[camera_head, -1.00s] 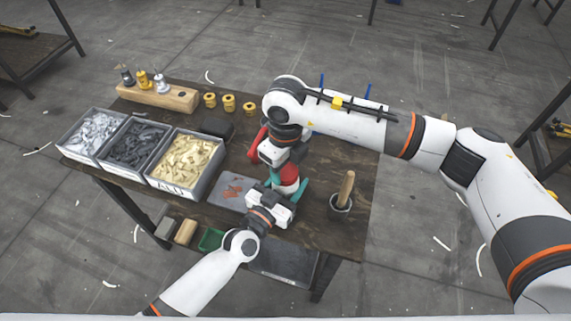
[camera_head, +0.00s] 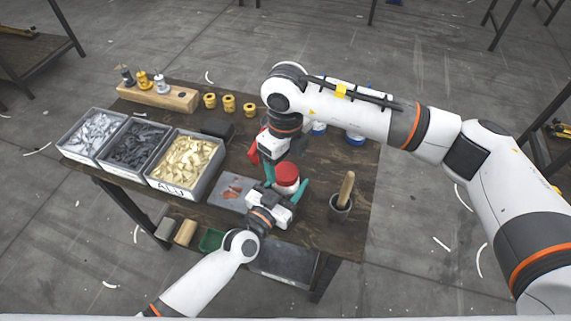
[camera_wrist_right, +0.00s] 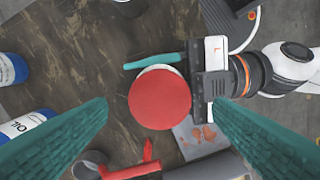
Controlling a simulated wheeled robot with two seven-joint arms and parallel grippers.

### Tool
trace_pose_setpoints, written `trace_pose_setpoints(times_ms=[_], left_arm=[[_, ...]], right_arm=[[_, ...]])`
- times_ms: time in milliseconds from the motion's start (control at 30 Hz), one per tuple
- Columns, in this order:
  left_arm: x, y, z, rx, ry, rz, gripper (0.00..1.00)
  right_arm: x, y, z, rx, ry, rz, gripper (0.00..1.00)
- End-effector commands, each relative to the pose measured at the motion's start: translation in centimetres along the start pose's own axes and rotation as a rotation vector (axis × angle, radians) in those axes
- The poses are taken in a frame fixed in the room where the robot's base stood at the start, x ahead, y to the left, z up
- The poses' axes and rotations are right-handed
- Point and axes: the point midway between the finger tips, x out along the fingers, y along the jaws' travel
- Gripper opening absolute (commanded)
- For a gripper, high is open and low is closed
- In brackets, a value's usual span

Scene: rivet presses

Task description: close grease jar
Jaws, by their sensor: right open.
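The grease jar (camera_head: 288,186) is white and stands near the front of the table. Its red lid (camera_head: 287,173) sits on top and also shows from above in the right wrist view (camera_wrist_right: 160,100), with a sliver of white jar at its far edge. My left gripper (camera_head: 284,190) has its teal fingers on either side of the jar body; one finger is partly hidden. My right gripper (camera_head: 284,160) is open just above the lid, its fingers spread wide on either side and apart from it.
A dark pot with a wooden-handled brush (camera_head: 346,188) stands right of the jar. Blue and white oil cans (camera_head: 355,138) are behind my right arm. A grey mat (camera_head: 229,184) lies left, then bins of parts (camera_head: 181,162). A red tool (camera_wrist_right: 140,168) lies close by.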

Motion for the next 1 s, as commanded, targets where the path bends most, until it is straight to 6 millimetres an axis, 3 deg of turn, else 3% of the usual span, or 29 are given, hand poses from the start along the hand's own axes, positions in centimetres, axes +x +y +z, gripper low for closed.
trace_pose_setpoints(times_ms=[200,400,600,833,867,1000], left_arm=[[0.0,0.0,0.0,0.0,0.0,0.0,0.0],[0.0,0.0,0.0,0.0,0.0,0.0,0.0],[0.0,0.0,0.0,0.0,0.0,0.0,0.0],[0.0,0.0,0.0,0.0,0.0,0.0,0.0],[0.0,0.0,0.0,0.0,0.0,0.0,0.57],[0.0,0.0,0.0,0.0,0.0,0.0,0.8]], right_arm=[[-5.0,0.1,-0.1,0.0,0.004,0.003,0.75],[-8.2,0.1,-0.1,0.0,0.002,0.002,0.75],[-9.3,0.0,0.0,0.0,0.0,0.0,0.75],[-9.4,0.0,0.0,0.0,0.0,0.0,0.75],[-9.4,0.0,0.0,0.0,0.0,0.0,0.75],[-9.4,0.0,0.0,0.0,0.0,0.0,0.75]])
